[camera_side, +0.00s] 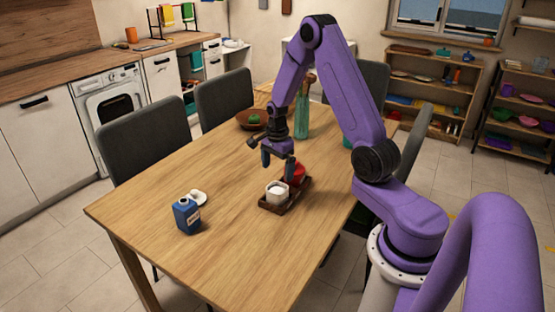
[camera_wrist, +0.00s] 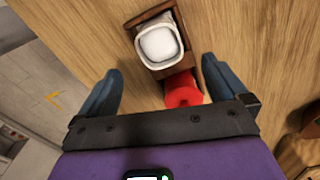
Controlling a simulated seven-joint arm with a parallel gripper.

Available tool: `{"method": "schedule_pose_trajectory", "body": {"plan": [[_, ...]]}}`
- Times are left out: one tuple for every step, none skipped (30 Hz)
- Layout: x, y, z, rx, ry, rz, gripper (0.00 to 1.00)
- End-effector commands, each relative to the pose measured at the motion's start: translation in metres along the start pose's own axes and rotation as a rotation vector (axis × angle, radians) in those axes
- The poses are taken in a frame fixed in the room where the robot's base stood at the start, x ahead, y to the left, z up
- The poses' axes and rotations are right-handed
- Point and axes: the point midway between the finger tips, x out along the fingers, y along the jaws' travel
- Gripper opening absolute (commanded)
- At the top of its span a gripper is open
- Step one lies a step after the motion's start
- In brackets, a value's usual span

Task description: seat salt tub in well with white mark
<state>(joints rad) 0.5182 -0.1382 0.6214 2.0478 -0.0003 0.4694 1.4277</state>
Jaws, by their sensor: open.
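The white squarish tub with white contents, seemingly the salt tub (camera_side: 277,191), is at the near end of a dark wooden holder (camera_side: 271,207). The tub also shows in the wrist view (camera_wrist: 160,44), over the holder (camera_wrist: 148,15); I cannot tell how deep it sits. A red round piece (camera_side: 299,171) is at the holder's other end, and in the wrist view (camera_wrist: 183,90) it lies between my fingers. My gripper (camera_side: 277,163) is open and empty above the holder, its fingertips (camera_wrist: 163,68) apart on either side. No white mark can be made out.
A blue labelled container (camera_side: 187,216) and a small white dish (camera_side: 199,197) stand on the table at left. A brown bowl (camera_side: 250,120) with a green item and a teal bottle (camera_side: 302,120) stand farther back. The near tabletop (camera_side: 230,255) is clear. Chairs surround the table.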

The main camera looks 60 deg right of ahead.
Motion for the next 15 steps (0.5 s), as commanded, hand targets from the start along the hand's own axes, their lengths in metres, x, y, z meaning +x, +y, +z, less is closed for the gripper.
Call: {"method": "schedule_pose_trajectory", "body": {"plan": [[-0.008,-0.001,0.000,0.001,0.000,-0.003,1.00],[-0.012,-0.001,0.000,0.001,0.000,-0.003,1.00],[-0.016,-0.001,-0.001,0.001,0.000,-0.002,1.00],[-0.019,-0.001,-0.001,0.001,0.000,-0.002,1.00],[-0.022,-0.001,-0.001,0.001,0.000,-0.002,1.00],[-0.024,0.000,0.000,0.001,0.000,-0.001,1.00],[-0.026,0.000,0.000,0.001,0.000,0.000,1.00],[-0.028,0.000,0.000,0.000,0.000,-0.001,1.00],[-0.029,0.000,0.001,-0.006,0.000,-0.001,1.00],[-0.031,0.000,0.003,-0.017,0.000,-0.001,1.00],[-0.033,0.001,0.005,-0.033,0.000,-0.001,1.00],[-0.036,0.001,0.011,-0.067,0.000,-0.001,1.00],[-0.038,0.003,0.017,-0.100,0.000,-0.002,1.00],[-0.041,0.004,0.023,-0.142,0.000,-0.002,1.00],[-0.046,0.006,0.034,-0.209,0.000,-0.004,1.00]]}}
